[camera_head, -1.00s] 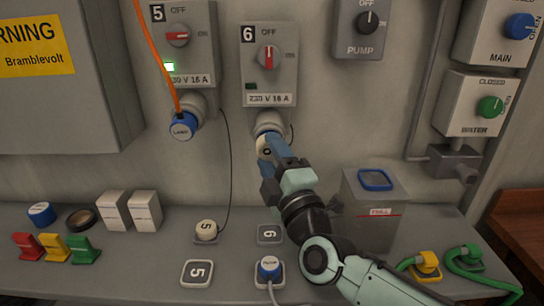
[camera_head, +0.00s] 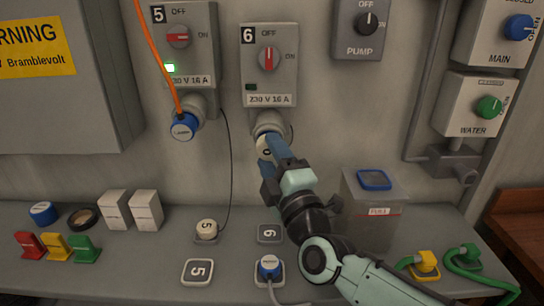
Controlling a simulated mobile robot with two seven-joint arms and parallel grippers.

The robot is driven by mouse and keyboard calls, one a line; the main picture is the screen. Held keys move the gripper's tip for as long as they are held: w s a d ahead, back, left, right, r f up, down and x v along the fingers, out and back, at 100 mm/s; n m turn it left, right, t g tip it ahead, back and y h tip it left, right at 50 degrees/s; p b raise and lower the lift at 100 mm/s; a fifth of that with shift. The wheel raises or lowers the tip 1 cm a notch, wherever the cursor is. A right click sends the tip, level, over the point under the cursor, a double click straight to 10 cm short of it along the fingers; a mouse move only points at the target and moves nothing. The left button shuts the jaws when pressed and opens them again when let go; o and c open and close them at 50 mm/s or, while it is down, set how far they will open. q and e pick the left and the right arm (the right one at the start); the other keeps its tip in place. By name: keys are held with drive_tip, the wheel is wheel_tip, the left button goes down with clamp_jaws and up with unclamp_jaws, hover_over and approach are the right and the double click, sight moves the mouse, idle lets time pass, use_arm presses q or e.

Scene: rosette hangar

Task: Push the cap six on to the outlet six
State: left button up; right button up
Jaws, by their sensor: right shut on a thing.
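Outlet six (camera_head: 267,122) is a round grey socket under the box marked 6 (camera_head: 269,65), whose red switch is upright. My right gripper (camera_head: 267,148) is shut on cap six (camera_head: 263,146), a pale cap mostly hidden by the blue fingers. The cap is at the mouth of outlet six. I cannot tell whether it is fully seated. My left gripper is not in view.
Outlet five, to the left, holds a blue plug (camera_head: 184,126) with an orange cable. Cap five (camera_head: 206,229) rests on the shelf. A blue plug (camera_head: 269,267) stands at the front. A grey bin (camera_head: 372,215) stands right of my arm.

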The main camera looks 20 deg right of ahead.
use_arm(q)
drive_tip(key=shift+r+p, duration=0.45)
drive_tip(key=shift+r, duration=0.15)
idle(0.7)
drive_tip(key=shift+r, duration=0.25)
use_arm(e)
drive_tip(key=shift+w+d+r, duration=0.1)
drive_tip(key=shift+w+d, duration=0.05)
drive_tip(key=shift+w, duration=0.35)
drive_tip(key=o, duration=1.1)
drive_tip(key=shift+c, duration=0.2)
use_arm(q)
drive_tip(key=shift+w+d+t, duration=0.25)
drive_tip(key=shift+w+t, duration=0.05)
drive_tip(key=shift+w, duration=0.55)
use_arm(e)
drive_tip(key=v, duration=1.3)
drive_tip(key=shift+s, duration=0.15)
